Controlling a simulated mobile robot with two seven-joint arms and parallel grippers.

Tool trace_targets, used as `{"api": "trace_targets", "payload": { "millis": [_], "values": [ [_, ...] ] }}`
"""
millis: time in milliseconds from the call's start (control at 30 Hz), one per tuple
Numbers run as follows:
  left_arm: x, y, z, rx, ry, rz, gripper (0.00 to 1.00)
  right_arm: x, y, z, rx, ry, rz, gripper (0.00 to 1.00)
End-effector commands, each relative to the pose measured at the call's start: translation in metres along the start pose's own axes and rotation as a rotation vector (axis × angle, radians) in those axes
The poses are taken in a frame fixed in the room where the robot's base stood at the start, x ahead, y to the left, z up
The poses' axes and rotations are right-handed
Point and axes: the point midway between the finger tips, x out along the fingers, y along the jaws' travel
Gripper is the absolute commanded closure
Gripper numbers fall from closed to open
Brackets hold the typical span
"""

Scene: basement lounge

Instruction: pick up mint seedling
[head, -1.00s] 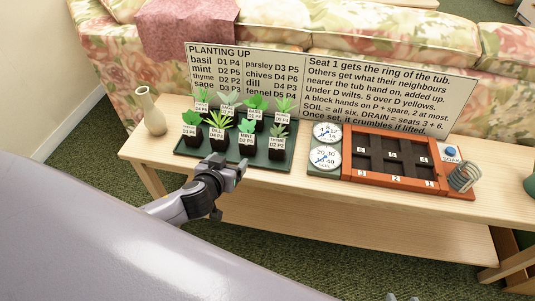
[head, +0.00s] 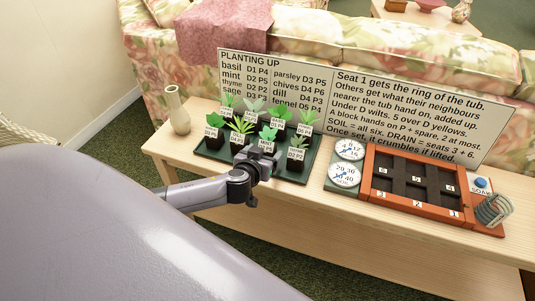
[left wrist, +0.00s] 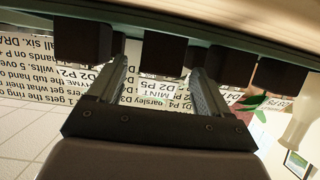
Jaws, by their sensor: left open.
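The mint seedling (head: 268,133) has broad green leaves, a dark pot and a white label. It stands in the front row of the dark green tray (head: 210,153), between the spiky dill and the thyme. My left gripper (head: 262,161) is open, just in front of the mint, and hides its pot in the head view. In the left wrist view, which is upside down, the mint's dark pot (left wrist: 163,53) and label lie between the two open fingers (left wrist: 158,72). I cannot tell whether the fingers touch the pot. My right gripper is not in view.
Several other potted seedlings crowd the tray around the mint. A vase (head: 179,112) stands left of it. A text board (head: 350,95) stands behind. Two dials (head: 345,164) and an orange-framed planter (head: 415,208) stand to the right on the wooden table (head: 370,222).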

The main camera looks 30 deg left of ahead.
Motion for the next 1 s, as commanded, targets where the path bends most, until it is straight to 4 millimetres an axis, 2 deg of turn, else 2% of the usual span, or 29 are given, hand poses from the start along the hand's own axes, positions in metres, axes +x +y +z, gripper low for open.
{"api": "trace_targets", "payload": {
  "millis": [200, 567, 733, 1000],
  "values": [
    [0.024, -0.001, 0.000, 0.000, 0.000, -0.001, 0.21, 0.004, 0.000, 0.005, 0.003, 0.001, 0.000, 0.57],
    [0.029, 0.000, 0.000, 0.000, -0.002, 0.001, 0.21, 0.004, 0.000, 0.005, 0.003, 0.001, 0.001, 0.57],
    [0.029, 0.000, 0.000, 0.001, -0.001, 0.000, 0.77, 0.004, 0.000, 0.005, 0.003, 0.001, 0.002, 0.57],
    [0.029, -0.001, -0.001, 0.000, -0.001, 0.000, 0.79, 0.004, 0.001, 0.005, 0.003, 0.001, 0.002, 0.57]
  ]
}}
